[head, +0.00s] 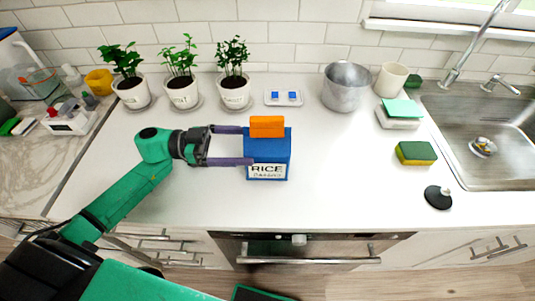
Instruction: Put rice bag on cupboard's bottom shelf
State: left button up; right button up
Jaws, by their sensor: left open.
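The rice bag (268,158) is a blue block with an orange top and a white label reading RICE. It stands upright on the white countertop, near the middle of the head view. My left gripper (246,147) comes in from the left at the bag's height. Its two purple fingers are spread apart, with their tips at the bag's left side; whether they touch it I cannot tell. My right gripper is not in view. No cupboard shelf can be made out.
Three potted herbs (235,94) stand along the tiled wall. A metal pot (345,90) and a green-yellow sponge (415,153) are right of the bag, before the sink (465,175). Drawers and an oven handle (305,259) lie below the counter's front edge.

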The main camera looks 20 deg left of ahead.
pick_arm(q)
jog(key=x, duration=0.1)
jog(key=p+x, duration=0.1)
jog(key=x, duration=0.3)
jog(key=shift+d+r+p, duration=0.2)
jog(key=shift+r+p, duration=0.1)
jog(key=shift+d+f, duration=0.2)
jog(key=shift+d, duration=0.15)
jog(key=shift+a, duration=0.1)
grip_shut()
jog(key=shift+w+r, duration=0.1)
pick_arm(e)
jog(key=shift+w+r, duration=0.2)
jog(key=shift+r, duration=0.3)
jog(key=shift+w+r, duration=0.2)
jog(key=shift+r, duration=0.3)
pick_arm(q)
notch_tip(320, 180, up, 17)
jog(key=shift+r+b, duration=0.15)
jog(key=shift+b, duration=0.65)
notch_tip(320, 180, up, 11)
jog(key=p, duration=0.1)
send_over(268, 144)
jog(key=w, duration=0.1)
jog(key=shift+w+a, duration=0.15)
jog(key=shift+a, duration=0.15)
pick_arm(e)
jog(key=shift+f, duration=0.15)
